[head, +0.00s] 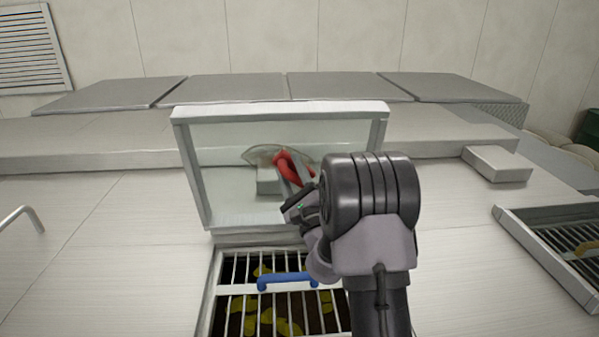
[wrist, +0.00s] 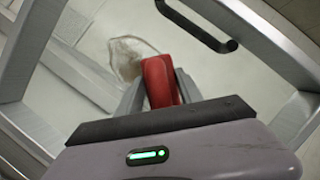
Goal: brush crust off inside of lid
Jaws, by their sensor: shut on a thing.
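The lid (head: 180,150) stands open and upright, a clear pane in a pale metal frame; its frame also shows in the wrist view (wrist: 285,55). A thin, brownish crust patch (head: 256,154) is on the pane, left of my gripper; it also shows in the wrist view (wrist: 124,56). My gripper (head: 297,178) is shut on a red-handled tool (head: 284,164), seemingly the brush, in front of the pane. The red part (wrist: 160,82) sits between my fingers in the wrist view, beside the patch. Its bristles are not visible, and I cannot tell whether it touches the pane.
Below the lid is an opening with a metal grate (head: 239,290), a blue handle (head: 286,281) and yellow-brown matter underneath. Another grated opening (head: 540,255) is at the right. A pale block (head: 497,164) lies at the back right. The deck at left is mostly clear.

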